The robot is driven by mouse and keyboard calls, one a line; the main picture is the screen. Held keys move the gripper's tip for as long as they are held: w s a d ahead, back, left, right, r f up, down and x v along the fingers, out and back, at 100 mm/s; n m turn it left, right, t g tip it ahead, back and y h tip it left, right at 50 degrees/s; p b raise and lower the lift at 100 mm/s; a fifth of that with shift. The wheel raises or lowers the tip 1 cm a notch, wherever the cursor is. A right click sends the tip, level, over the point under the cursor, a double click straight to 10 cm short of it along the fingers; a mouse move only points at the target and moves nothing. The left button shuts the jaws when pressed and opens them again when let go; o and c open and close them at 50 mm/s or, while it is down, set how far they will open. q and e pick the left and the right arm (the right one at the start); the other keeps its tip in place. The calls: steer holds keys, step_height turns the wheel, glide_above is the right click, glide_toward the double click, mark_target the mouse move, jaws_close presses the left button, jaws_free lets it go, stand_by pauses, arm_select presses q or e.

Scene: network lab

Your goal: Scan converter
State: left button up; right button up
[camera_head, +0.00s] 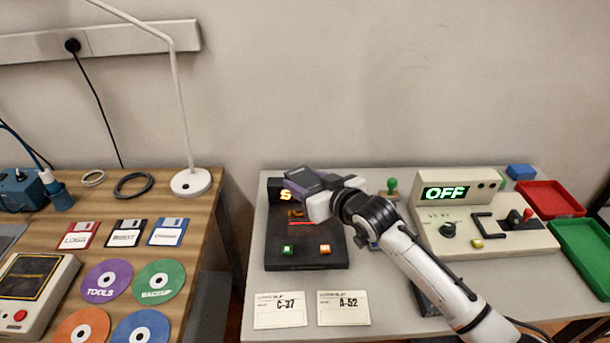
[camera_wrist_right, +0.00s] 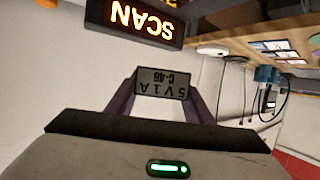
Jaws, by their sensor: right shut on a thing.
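My right gripper (camera_head: 308,182) is shut on the converter (camera_wrist_right: 162,84), a small grey block. Its label, upside down in the right wrist view, appears to read 5V 1A C-46. The dark purple fingers close on its two sides. In the head view the gripper is above the back of the black scanner (camera_head: 309,258), and the converter is hard to tell from the fingers. The scanner has a red line, a green button (camera_head: 288,250) and an orange button (camera_head: 325,249). Its lit display (camera_wrist_right: 138,20) reads SCAN and is partly covered in the head view. My left gripper is not in view.
Cards C-37 (camera_head: 280,310) and what looks like D-52 (camera_head: 343,308) lie before the scanner. A beige device (camera_head: 485,245) showing OFF stands right, beside red (camera_head: 549,198) and green (camera_head: 582,249) trays. A gap separates the wooden desk with discs and lamp (camera_head: 190,182).

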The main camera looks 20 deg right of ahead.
steer(key=shift+f+b, duration=0.5)
steer(key=shift+f, duration=0.15)
step_height(320, 180, down, 5)
steer(key=b, duration=0.5)
steer(key=shift+f+b, duration=0.25)
steer(key=shift+b, duration=0.15)
steer(key=shift+r, duration=0.1)
